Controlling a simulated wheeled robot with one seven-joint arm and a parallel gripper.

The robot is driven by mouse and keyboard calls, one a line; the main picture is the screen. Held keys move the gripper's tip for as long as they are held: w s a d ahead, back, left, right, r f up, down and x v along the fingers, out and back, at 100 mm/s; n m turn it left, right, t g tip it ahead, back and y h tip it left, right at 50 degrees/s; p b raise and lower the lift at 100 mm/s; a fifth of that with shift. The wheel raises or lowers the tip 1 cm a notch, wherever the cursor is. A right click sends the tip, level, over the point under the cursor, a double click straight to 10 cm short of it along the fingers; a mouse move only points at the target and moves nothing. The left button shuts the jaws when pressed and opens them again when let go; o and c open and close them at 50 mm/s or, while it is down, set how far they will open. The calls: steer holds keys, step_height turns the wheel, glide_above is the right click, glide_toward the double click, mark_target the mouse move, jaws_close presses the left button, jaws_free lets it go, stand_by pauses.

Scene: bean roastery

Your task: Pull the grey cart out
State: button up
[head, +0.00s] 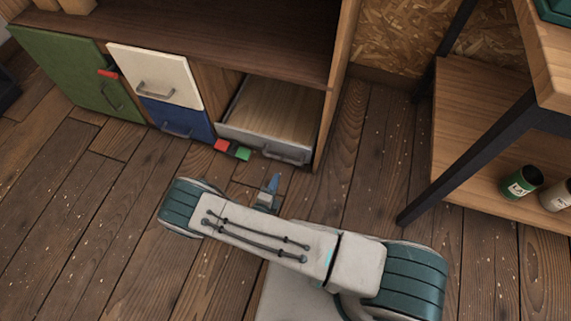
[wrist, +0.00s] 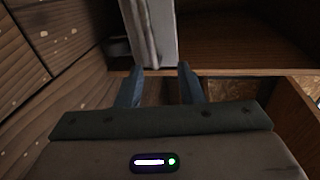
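The grey cart (head: 248,134) is a low box with a wooden inside or top. It sits in the lower right bay of the wooden cabinet, with a grey bar handle (head: 287,156) on its front. My gripper (head: 268,188) is in front of the cart, low over the floor and apart from the handle. The wrist view shows both fingers of my gripper (wrist: 159,88) spread with nothing between them. A pale grey panel (wrist: 150,35), apparently the cart's front, is beyond the fingertips. My arm hides part of the floor.
Left of the cart are a blue drawer (head: 178,119), a white drawer (head: 165,73) and a green door (head: 65,70). Small red (head: 222,145) and green (head: 243,154) blocks are at the cart's left front. A black-legged shelf (head: 470,150) holding cans stands right. Floor before the cart is otherwise clear.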

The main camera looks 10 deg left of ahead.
mark_target(285, 159)
steer(key=shift+n+y, duration=0.5)
steer(key=shift+f+b+x, duration=0.25)
steer(key=shift+b+x, duration=0.6)
steer(key=shift+x, duration=1.4)
steer(key=shift+f+b+x, duration=0.2)
steer(key=shift+b+x, duration=0.6)
steer(key=shift+x, duration=1.5)
steer(key=shift+f+b+x, duration=0.25)
steer(key=shift+b+x, duration=0.6)
steer(key=shift+x, duration=1.4)
steer(key=shift+s, duration=0.2)
steer(key=shift+c, duration=0.3)
jaws_close()
